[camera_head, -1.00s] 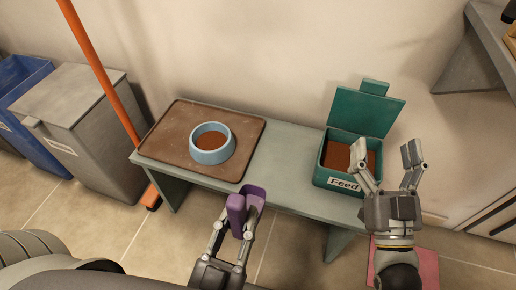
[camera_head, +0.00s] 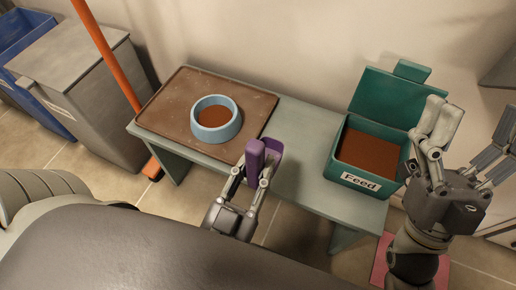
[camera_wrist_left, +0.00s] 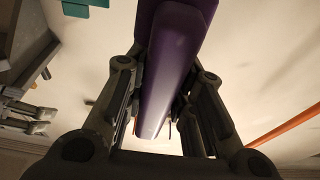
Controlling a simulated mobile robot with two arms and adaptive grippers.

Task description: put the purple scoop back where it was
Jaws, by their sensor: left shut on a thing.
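The purple scoop (camera_head: 256,158) is held in my left gripper (camera_head: 256,178), above the front edge of the bench. In the left wrist view the scoop (camera_wrist_left: 172,70) fills the space between the fingers, which are shut on it. The green feed box (camera_head: 371,184) stands on the right end of the bench with its lid up and brown feed inside. My right gripper (camera_head: 468,150) is open and seems empty, just right of the feed box. A blue bowl (camera_head: 216,132) with brown feed sits on the brown tray (camera_head: 165,92).
The grey-green bench (camera_head: 303,125) is bare between the tray and the feed box. An orange pole (camera_head: 105,55) leans at the left, beside a grey bin (camera_head: 75,75) and a blue bin (camera_head: 20,42). A pink mat (camera_head: 380,262) lies on the floor at the right.

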